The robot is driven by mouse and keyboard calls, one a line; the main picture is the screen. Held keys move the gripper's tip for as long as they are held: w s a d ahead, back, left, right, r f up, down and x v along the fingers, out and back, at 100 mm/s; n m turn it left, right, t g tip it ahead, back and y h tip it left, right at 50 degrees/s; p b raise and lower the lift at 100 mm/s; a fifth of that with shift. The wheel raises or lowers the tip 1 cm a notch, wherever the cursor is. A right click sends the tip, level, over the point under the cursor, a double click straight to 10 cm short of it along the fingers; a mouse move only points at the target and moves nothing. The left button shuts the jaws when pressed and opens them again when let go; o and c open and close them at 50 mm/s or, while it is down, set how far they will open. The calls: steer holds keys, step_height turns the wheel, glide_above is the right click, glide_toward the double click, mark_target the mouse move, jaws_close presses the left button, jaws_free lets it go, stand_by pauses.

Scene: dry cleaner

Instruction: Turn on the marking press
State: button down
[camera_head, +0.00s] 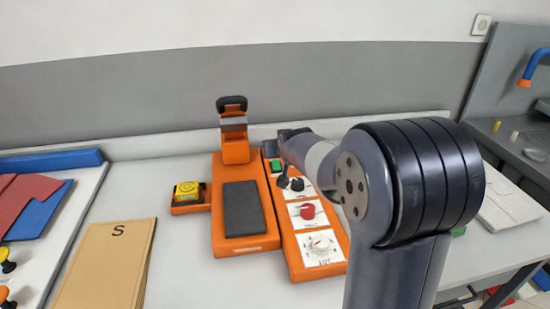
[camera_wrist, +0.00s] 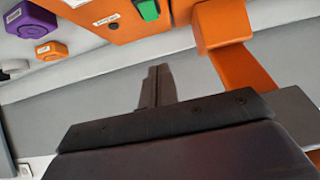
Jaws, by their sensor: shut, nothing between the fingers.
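The marking press (camera_head: 232,232) is an orange machine with a dark pad (camera_head: 243,208) and an upright post with a black handle (camera_head: 232,102) at its back. An orange control panel (camera_head: 292,257) stands along its right side. The panel carries a green switch (camera_head: 276,165) at the far end, dark knobs, a red knob (camera_head: 308,210) and a white dial (camera_head: 320,246). My gripper (camera_head: 272,147) is shut and empty near the panel's far end, partly hidden by my arm. In the wrist view its closed fingers (camera_wrist: 157,72) are apart from the green switch (camera_wrist: 149,10).
A small orange box with a yellow top (camera_head: 187,191) sits left of the press. A tan folder marked S (camera_head: 108,262) lies front left. Blue and red sheets lie farther left. The wall stands close behind. My arm covers the table to the right.

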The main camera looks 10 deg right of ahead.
steer(key=p, duration=0.1)
glide_above(275, 165)
steer(key=s, duration=0.1)
step_height(275, 165, down, 5)
steer(key=f, duration=0.3)
steer(key=shift+w+f+b, duration=0.25)
steer(key=shift+w+b, duration=0.1)
steer(key=shift+f, duration=0.3)
steer(key=shift+w, duration=0.1)
steer(key=shift+r+p, duration=0.25)
steer(key=shift+p, duration=1.05)
steer(key=shift+w+f+g+p, duration=0.15)
steer(key=shift+g+p, duration=0.25)
steer(key=shift+p, duration=0.7)
steer(key=shift+f, duration=0.35)
